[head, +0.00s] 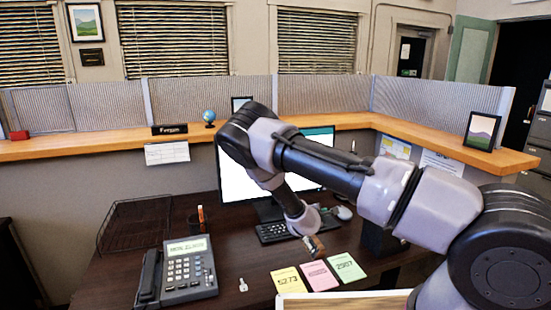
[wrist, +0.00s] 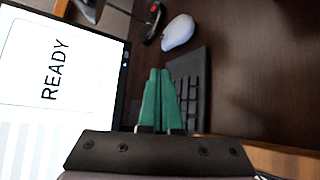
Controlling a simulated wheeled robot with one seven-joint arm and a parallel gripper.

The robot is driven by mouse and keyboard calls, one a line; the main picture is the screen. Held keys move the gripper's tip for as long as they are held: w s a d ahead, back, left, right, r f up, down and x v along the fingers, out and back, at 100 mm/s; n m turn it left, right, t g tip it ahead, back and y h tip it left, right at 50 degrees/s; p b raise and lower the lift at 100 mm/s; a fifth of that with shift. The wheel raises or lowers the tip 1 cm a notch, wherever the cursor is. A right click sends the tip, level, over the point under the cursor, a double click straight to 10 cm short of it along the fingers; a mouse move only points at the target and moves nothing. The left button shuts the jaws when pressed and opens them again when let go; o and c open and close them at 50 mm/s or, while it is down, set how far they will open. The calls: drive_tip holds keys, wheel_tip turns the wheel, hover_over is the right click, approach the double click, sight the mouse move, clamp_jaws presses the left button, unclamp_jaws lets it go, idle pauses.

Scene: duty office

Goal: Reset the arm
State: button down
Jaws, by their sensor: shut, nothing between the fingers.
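My gripper (wrist: 160,74) has green fingers, which are together and empty in the wrist view. In the head view my gripper (head: 316,250) points down over the dark desk (head: 240,240), in front of the keyboard. My arm reaches in from the right and bends down at the elbow in front of the monitor. In the wrist view the keyboard (wrist: 187,85) lies just beyond and right of the fingertips. The monitor screen (wrist: 55,70) there reads READY.
A phone (head: 186,270), a small key-like item (head: 243,285) and yellow, pink and green notes (head: 318,275) lie on the desk. A mouse (head: 342,213) lies right of the keyboard (head: 272,233). A wire tray (head: 135,225) stands left. A wooden counter (head: 90,146) runs behind.

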drive_tip(key=s+r+m+g+y, duration=0.2)
drive_tip(key=s+r+m+y, duration=0.4)
drive_tip(key=r, duration=1)
drive_tip(key=s+r+m+g+y, duration=0.25)
drive_tip(key=r+m, duration=0.65)
drive_tip(key=r, duration=0.7)
drive_tip(key=s+d+r+m+y, duration=0.1)
drive_tip(key=s+d+r+m, duration=0.15)
drive_tip(key=s+r, duration=0.9)
drive_tip(key=s+d+r+m, duration=0.1)
drive_tip(key=s+r+m, duration=0.1)
drive_tip(key=s, duration=0.6)
drive_tip(key=s+d+r+m, duration=0.1)
drive_tip(key=s+d+r, duration=0.1)
drive_tip(key=s, duration=0.7)
drive_tip(key=shift+d+r+m+h, duration=0.25)
drive_tip(key=shift+m+h, duration=0.1)
drive_tip(key=shift+h, duration=0.1)
